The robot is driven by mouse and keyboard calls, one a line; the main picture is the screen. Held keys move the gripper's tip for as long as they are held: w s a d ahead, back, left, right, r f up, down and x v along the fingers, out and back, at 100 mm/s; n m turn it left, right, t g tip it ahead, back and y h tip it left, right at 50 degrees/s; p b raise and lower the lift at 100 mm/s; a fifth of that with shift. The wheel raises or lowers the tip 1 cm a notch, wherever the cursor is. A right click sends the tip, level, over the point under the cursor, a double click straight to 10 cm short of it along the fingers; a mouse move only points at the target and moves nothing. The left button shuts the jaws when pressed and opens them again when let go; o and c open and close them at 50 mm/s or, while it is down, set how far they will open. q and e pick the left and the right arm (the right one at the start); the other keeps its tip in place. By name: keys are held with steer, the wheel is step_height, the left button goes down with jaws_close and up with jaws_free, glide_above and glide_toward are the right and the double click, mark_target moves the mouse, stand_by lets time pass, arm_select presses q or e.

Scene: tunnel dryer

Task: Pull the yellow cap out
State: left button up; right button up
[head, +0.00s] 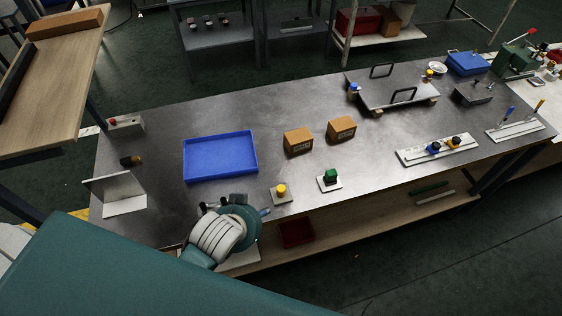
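A yellow cap (281,188) sits upright on a small light base plate near the front edge of the metal table, right of the blue tray. My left arm's teal and white wrist is at the front edge, left of the cap. My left gripper (213,205) shows only as small dark parts beyond the wrist, apart from the cap. The wrist hides most of it, so its opening is unclear. My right gripper is not in view.
A green block on a plate (330,177) stands right of the cap. Behind are two brown boxes (298,140) (341,129) and the blue tray (221,157). An angled metal plate (116,193) stands at the left. The table between boxes and cap is clear.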

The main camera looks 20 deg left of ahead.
arm_select(q)
steer(key=w+d+r+m+t+h, duration=0.2)
steer(key=w+d+r+m+t, duration=0.15)
steer(key=w+d+r, duration=0.45)
steer(key=w+d+r+m+t+h, duration=0.25)
steer(key=w+d+r+t, duration=0.2)
steer(key=w+r, duration=0.65)
steer(key=s+d+r+m+h+p, duration=0.1)
steer(key=s+d+r+m+h, duration=0.2)
steer(key=d+r+m+h, duration=0.9)
steer(key=s+d+m+g+h, duration=0.3)
steer(key=s+d+m+g, duration=0.8)
steer(key=m, duration=0.4)
steer(key=m+g+y+p, duration=0.1)
steer(key=m+g+y, duration=0.3)
steer(key=m+y, duration=1.1)
glide_toward(281, 188)
steer(key=d+f+n+y+b, duration=0.1)
steer(key=f, duration=0.2)
steer(key=d+f+n+y+b, duration=0.1)
steer(key=f+y+b, duration=0.1)
steer(key=f, duration=0.1)
steer(key=d+f+n+y+b, duration=0.1)
steer(key=f+n+b, duration=0.1)
steer(key=f, duration=0.1)
steer(key=shift+s+d+f, duration=0.1)
steer(key=shift+d+f, duration=0.2)
steer(key=shift+d, duration=0.05)
